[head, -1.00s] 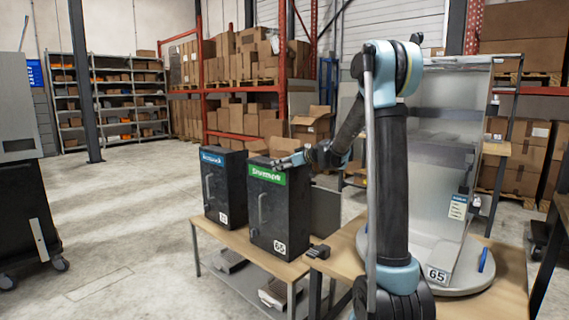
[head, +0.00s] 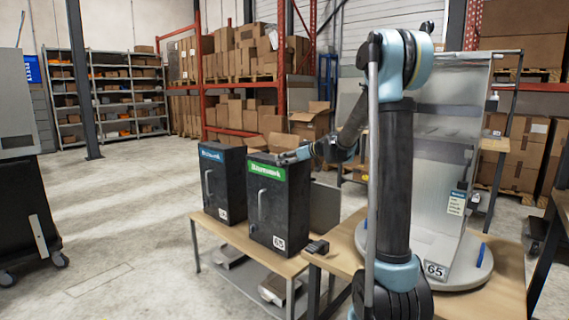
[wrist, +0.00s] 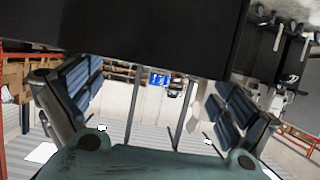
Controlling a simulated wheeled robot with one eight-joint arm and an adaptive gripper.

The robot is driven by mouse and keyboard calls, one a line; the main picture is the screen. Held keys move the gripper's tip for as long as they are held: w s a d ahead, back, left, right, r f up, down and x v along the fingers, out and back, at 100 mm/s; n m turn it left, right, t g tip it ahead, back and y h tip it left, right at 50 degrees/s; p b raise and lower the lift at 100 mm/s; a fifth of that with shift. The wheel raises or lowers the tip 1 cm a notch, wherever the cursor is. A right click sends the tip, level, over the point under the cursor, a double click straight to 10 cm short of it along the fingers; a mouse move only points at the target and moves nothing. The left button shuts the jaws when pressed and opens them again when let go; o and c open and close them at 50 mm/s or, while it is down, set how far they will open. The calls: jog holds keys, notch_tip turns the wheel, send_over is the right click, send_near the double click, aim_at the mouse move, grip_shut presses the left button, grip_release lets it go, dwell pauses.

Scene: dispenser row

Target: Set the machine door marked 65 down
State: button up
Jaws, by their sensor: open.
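The grey machine (head: 448,130) stands at the right behind my arm. It has a tall translucent panel and a round base, and a plate marked 65 (head: 436,270) sits at its foot. A black cabinet (head: 281,215) with a green label and a handled door is also marked 65. My gripper (head: 291,157) is at this cabinet's top edge in the head view; contact cannot be told. In the wrist view my gripper (wrist: 155,98) has its fingers apart, empty, with a dark surface close above.
A second black cabinet (head: 222,185) with a blue label stands to the left on the same wooden bench (head: 205,228). A small dark object (head: 318,246) lies at the table corner. Shelves and stacked boxes (head: 260,65) stand behind. The floor at left (head: 130,220) is open.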

jog(key=v, duration=0.8)
jog(key=shift+s+d, duration=0.15)
jog(key=shift+d, duration=0.05)
jog(key=s+d+f+m+g+h, duration=0.2)
jog(key=s+d+f, duration=0.4)
jog(key=s, duration=0.9)
jog(key=s+d+f+m+g+h, duration=0.2)
jog(key=s+d+f+m+h, duration=0.2)
jog(key=s, duration=1.1)
jog(key=s+d+f+m+g+h, duration=0.2)
jog(key=s+d+f+m+h, duration=0.2)
jog(key=s+d+f, duration=0.5)
jog(key=s+f, duration=0.2)
jog(key=s, duration=0.4)
jog(key=shift+s+d+f+h, duration=0.2)
jog(key=shift+d+f+h, duration=0.05)
jog(key=shift+f+h, duration=0.15)
